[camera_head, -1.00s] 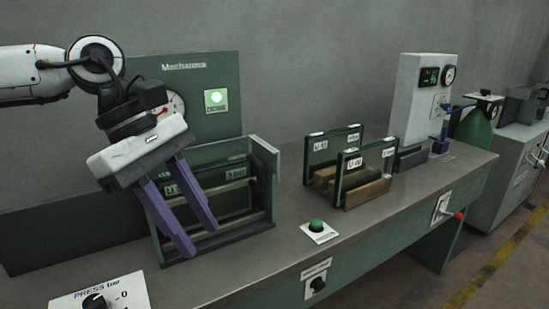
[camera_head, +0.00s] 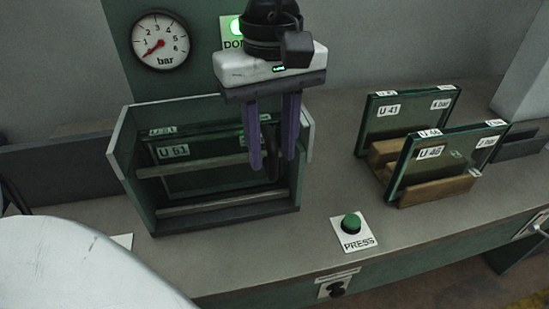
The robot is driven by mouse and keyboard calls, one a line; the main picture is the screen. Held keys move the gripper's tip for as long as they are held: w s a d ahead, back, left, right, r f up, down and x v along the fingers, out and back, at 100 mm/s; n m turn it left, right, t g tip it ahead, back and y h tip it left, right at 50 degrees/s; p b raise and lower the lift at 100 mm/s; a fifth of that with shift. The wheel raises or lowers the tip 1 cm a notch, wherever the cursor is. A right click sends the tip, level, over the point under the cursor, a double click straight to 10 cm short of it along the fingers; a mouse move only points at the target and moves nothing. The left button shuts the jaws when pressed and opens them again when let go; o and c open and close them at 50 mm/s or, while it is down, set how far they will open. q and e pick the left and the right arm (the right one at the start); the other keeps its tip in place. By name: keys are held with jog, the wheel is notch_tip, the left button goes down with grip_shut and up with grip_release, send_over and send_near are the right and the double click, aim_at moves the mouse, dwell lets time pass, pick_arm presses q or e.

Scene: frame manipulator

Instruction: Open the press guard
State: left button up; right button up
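The press (camera_head: 137,183) is an open-fronted dark green box on the bench, with two light horizontal bars across its front. Inside it stands a glass plate (camera_head: 205,177) labelled U 51. I cannot clearly tell which part is the guard. My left gripper (camera_head: 272,164) points down in front of the press's right half, its two purple fingers apart. A dark curved piece shows between the fingers; I cannot tell what it is or whether they touch it. The gripper hides part of the plate and the bars. My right gripper is out of view.
A pressure gauge (camera_head: 160,40) and a lit green lamp (camera_head: 237,27) are on the panel behind. A green PRESS button (camera_head: 351,223) sits front right. Two labelled glass plates stand in wooden holders (camera_head: 437,190) further right. My white arm link covers the lower left.

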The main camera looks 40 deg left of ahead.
aim_at(273, 184)
pick_arm(q)
jog(key=shift+w+f, duration=0.1)
jog(key=shift+f, duration=1.7)
grip_shut()
